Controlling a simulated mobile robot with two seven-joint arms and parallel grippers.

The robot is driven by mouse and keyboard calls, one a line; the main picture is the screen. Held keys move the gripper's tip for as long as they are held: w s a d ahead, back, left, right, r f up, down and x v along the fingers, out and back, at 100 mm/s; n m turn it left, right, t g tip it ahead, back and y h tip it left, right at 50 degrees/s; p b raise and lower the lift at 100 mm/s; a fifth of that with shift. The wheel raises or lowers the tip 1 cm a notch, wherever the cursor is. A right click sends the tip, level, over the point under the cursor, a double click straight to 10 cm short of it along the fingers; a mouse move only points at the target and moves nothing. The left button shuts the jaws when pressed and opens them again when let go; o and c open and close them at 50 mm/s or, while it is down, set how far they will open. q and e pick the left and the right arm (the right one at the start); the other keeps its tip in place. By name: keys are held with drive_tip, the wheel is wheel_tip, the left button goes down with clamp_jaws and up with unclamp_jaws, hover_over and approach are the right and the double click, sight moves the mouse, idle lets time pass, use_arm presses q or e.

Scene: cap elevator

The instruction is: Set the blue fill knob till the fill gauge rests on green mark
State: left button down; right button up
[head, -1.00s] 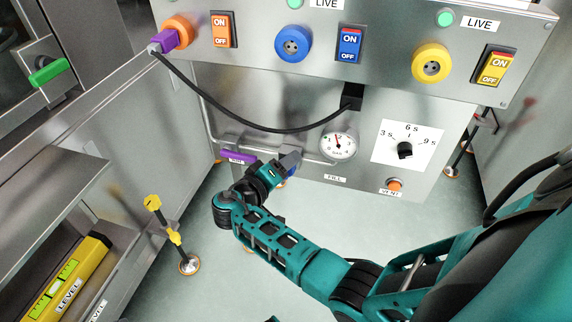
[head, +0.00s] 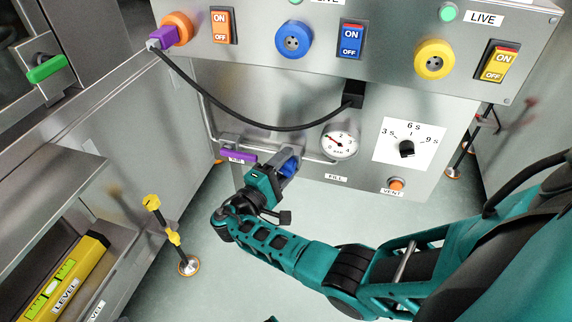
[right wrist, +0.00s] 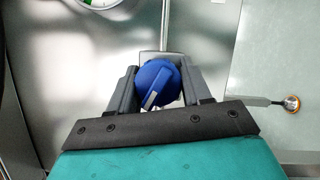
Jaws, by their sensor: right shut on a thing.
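The blue fill knob (right wrist: 158,82) sits between the two dark fingers of my right gripper (right wrist: 157,90) in the right wrist view. A pale stripe crosses its face. In the head view the right gripper (head: 290,163) is shut on the knob (head: 287,166), largely hiding it, left of the FILL label. The round white fill gauge (head: 339,145) is up and right of the gripper; its red needle points toward the upper left. A bit of green shows on the gauge (right wrist: 100,3) at the top of the right wrist view. My left gripper is out of view.
A purple handle (head: 238,156) is left of the gripper. A timer dial (head: 407,149) and an orange VENT button (head: 396,184) are to the right. A black cable (head: 270,129) hangs above.

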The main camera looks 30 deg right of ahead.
drive_tip(key=shift+r, duration=0.1)
idle(0.5)
drive_tip(key=o, duration=1)
drive_tip(key=shift+c, duration=0.2)
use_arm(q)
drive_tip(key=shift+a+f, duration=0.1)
